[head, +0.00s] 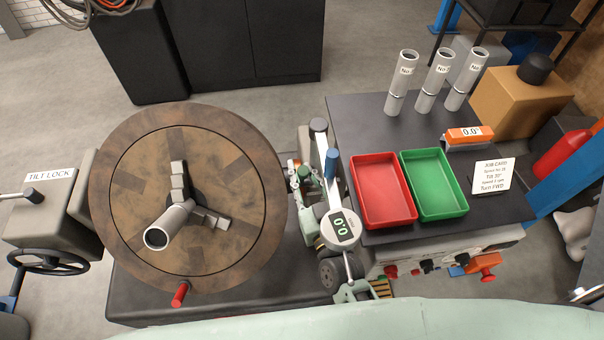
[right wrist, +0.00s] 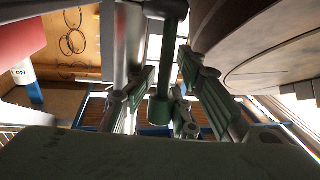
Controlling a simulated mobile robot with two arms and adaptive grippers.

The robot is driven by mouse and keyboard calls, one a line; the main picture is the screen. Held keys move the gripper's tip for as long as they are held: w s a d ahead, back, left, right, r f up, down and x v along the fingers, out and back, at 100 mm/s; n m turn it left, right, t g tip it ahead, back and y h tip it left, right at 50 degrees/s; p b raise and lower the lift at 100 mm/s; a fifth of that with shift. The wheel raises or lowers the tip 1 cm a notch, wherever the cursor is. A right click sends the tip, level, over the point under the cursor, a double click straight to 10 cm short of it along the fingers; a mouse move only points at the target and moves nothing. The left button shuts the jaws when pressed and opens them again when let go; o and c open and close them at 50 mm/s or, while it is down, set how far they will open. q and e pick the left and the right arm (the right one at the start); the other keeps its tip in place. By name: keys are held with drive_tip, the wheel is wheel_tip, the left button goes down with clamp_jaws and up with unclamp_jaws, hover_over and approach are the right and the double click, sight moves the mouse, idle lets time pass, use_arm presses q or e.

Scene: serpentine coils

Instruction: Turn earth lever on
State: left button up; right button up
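No label in view reads earth. A dark green bar with a rounded end, possibly the earth lever, hangs between the fingers of my right gripper (right wrist: 172,85) in the right wrist view; the bar (right wrist: 162,100) has a visible gap to the right finger. The fingers look apart, and contact with the left finger cannot be told. In the head view my right gripper (head: 303,180) is low in the gap between the round turntable and the bench, near a blue-handled upright lever (head: 331,163). My left gripper is not in view.
The wooden turntable (head: 122,230) with a tilted grey tube (head: 170,226) is left of the gripper. The bench (head: 352,128) holds a red tray (head: 356,192), a green tray (head: 408,188) and tubes (head: 437,75). Knobs line its front.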

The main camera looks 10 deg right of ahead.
drive_tip(key=shift+s+f, duration=0.1)
drive_tip(key=shift+s, duration=0.05)
drive_tip(key=s+d, duration=0.1)
drive_tip(key=s, duration=0.6)
drive_tip(key=shift+s+d, duration=0.25)
drive_tip(key=shift+s, duration=0.05)
drive_tip(key=shift+c, duration=0.5)
